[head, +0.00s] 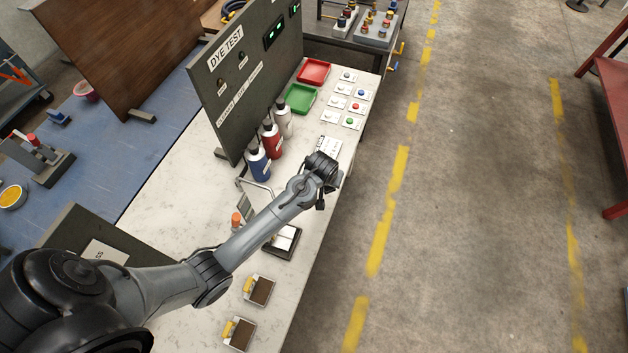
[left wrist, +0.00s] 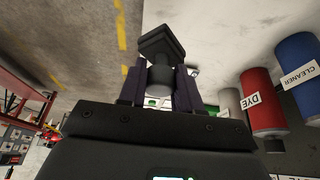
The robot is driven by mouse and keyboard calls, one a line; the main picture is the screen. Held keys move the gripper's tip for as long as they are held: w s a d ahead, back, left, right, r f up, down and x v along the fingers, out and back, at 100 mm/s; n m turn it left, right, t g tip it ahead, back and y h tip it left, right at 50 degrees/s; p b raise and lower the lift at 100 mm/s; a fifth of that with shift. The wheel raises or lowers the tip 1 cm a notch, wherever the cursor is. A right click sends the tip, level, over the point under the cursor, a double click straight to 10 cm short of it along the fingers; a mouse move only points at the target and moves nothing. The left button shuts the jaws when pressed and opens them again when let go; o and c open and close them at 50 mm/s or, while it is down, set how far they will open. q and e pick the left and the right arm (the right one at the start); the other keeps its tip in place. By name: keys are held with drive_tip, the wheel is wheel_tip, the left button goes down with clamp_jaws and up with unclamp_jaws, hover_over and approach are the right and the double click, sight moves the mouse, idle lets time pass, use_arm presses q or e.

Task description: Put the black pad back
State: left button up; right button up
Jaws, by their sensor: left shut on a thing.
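My left arm reaches in from the left in the head view, its gripper (head: 322,172) over the right edge of the white bench. In the left wrist view the gripper (left wrist: 159,88) is shut on the black pad (left wrist: 162,42). The pad has a square, dark, flanged end beyond the fingertips and a grey round neck (left wrist: 160,76) between the fingers. It is held in the air. In the head view I cannot make out the pad clearly, as the gripper covers it. My right gripper is not in view.
Blue, red and grey bottles (head: 258,163) stand beside the upright DYE TEST panel (head: 225,85). Red and green trays (head: 300,99) and several button cards (head: 356,106) lie beyond. A dark-framed block (head: 283,241) and two brown pads (head: 261,291) lie nearer. Open floor (head: 470,180) lies right.

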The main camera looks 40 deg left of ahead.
use_arm(q)
drive_tip(key=a+f, duration=0.1)
drive_tip(key=a, duration=0.1)
drive_tip(key=a+f, duration=0.1)
drive_tip(key=a, duration=0.1)
drive_tip(key=a+f, duration=0.1)
drive_tip(key=a, duration=0.1)
drive_tip(key=shift+w+f, duration=0.1)
drive_tip(key=shift+f, duration=2.15)
drive_tip(key=shift+f, duration=0.1)
drive_tip(key=o, duration=1)
